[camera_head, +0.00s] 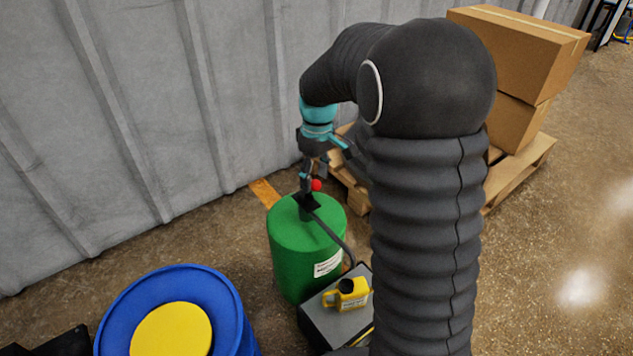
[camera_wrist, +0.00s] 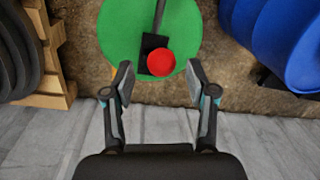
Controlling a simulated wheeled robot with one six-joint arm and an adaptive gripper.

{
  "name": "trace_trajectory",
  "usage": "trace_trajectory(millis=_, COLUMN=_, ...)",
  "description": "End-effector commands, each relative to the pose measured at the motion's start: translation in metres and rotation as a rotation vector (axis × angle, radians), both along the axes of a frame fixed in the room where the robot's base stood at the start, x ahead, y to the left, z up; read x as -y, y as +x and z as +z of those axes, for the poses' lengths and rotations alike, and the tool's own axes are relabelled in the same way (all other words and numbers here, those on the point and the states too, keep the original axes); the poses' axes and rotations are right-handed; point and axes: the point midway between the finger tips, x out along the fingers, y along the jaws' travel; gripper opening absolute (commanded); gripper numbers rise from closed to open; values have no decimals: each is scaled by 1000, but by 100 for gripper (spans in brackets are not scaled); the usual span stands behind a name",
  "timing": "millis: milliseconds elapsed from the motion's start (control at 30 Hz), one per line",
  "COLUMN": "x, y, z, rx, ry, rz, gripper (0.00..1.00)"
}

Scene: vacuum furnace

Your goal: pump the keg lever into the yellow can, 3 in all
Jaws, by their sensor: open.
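The green keg (camera_head: 303,255) stands on the floor near the wall; its round top also shows in the wrist view (camera_wrist: 112,45). A red ball knob (camera_head: 316,185) marks the lever at the keg's top; in the wrist view the red knob (camera_wrist: 161,62) lies just beyond my fingertips, between their lines. A dark spout runs down from the keg top toward the yellow can (camera_head: 347,294), which stands on a grey box. My gripper (camera_head: 314,180) is above the keg by the knob; in the wrist view its two fingers (camera_wrist: 160,82) are apart, with nothing seen gripped.
A blue drum (camera_head: 225,300) with a yellow top stands at the front left. The grey box (camera_head: 318,325) bears the can. Cardboard boxes (camera_head: 525,50) sit on a wooden pallet (camera_head: 520,172) at the right. The corrugated wall (camera_head: 150,100) is close behind the keg.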

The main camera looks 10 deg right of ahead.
Motion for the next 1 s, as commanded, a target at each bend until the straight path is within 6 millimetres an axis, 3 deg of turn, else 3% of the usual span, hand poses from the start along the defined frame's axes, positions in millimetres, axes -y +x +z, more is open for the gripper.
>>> trace_trajectory(millis=133, x=-1, y=-1, z=-13, rx=-1, ry=0, rz=0, gripper=57)
trace_trajectory(millis=467, x=-1, y=-1, z=-16, rx=-1, ry=0, rz=0, gripper=57)
trace_trajectory(millis=500, x=-1, y=-1, z=-16, rx=-1, ry=1, rz=0, gripper=55)
trace_trajectory(millis=700, x=-1, y=-1, z=-16, rx=0, ry=0, rz=0, gripper=5)
trace_trajectory(millis=733, x=-1, y=-1, z=-16, rx=0, ry=0, rz=-1, gripper=0)
trace_trajectory(millis=833, x=0, y=-1, z=-16, rx=0, ry=0, rz=-1, gripper=0)
trace_trajectory(millis=867, x=8, y=-1, z=-16, rx=0, ry=0, rz=-4, gripper=0)
trace_trajectory(millis=1000, x=4, y=0, z=-15, rx=-4, ry=-3, rz=-5, gripper=0)
